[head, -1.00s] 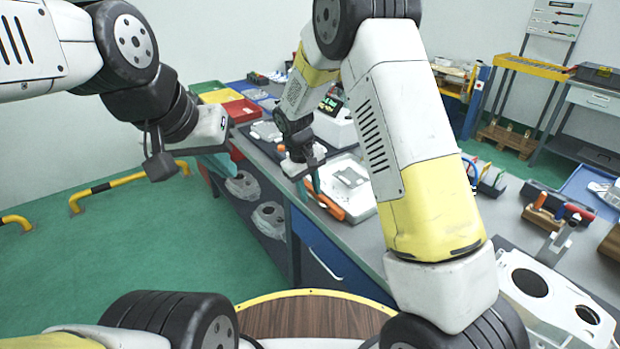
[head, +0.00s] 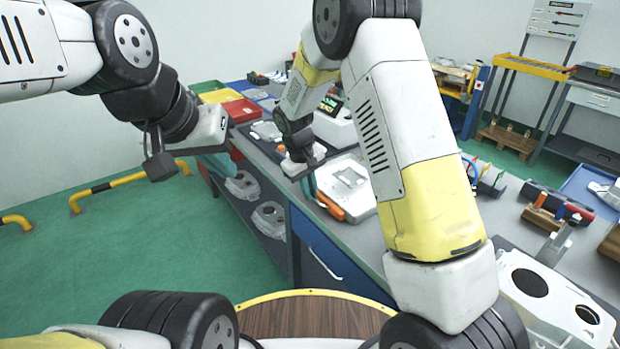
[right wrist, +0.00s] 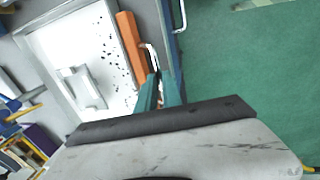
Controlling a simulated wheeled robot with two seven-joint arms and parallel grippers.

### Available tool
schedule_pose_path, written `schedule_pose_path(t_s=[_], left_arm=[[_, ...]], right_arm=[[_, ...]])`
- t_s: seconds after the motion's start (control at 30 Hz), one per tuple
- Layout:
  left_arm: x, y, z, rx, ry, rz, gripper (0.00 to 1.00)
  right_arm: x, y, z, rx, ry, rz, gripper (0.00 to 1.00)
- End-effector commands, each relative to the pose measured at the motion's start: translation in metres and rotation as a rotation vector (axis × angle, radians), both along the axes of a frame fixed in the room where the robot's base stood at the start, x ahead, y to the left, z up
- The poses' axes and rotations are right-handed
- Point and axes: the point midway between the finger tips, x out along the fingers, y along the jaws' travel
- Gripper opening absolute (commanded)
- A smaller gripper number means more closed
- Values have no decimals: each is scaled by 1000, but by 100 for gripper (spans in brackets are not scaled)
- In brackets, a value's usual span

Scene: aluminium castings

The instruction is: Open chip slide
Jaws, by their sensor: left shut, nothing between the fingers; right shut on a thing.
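A shallow white tray (head: 345,172) with a raised grey-white part in it lies at the table's front edge. It also shows in the right wrist view (right wrist: 88,62), with dark specks like chips on its floor. An orange bar (head: 331,207) runs along its front side. A thin bent metal handle (right wrist: 151,55) lies beside that bar and reaches my fingers; it looks like the chip slide's handle. My right gripper (head: 310,188) is shut on it, its green fingers (right wrist: 160,88) partly hiding the held end. My left gripper (head: 217,166) is shut and empty, left of the table.
A blue drawer (head: 318,262) with a bar handle is below the tabletop. Castings (head: 268,218) lie on the lower shelf. Red bins (head: 243,110) stand at the back left. A white housing (head: 550,300) with round holes is at the front right.

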Motion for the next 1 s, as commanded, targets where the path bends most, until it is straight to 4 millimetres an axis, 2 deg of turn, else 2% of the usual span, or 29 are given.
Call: schedule_pose_path(t_s=[0.67, 0.77, 1.0], left_arm=[[0, 0, 0, 0, 0, 0, 0], [0, 0, 0, 0, 0, 0, 0], [0, 0, 0, 0, 0, 0, 0]], right_arm=[[0, 1, 1, 1, -1, 0, 0], [-7, 11, 1, 0, 0, 4, 0], [-34, 48, 1, 0, -2, 4, 0]])
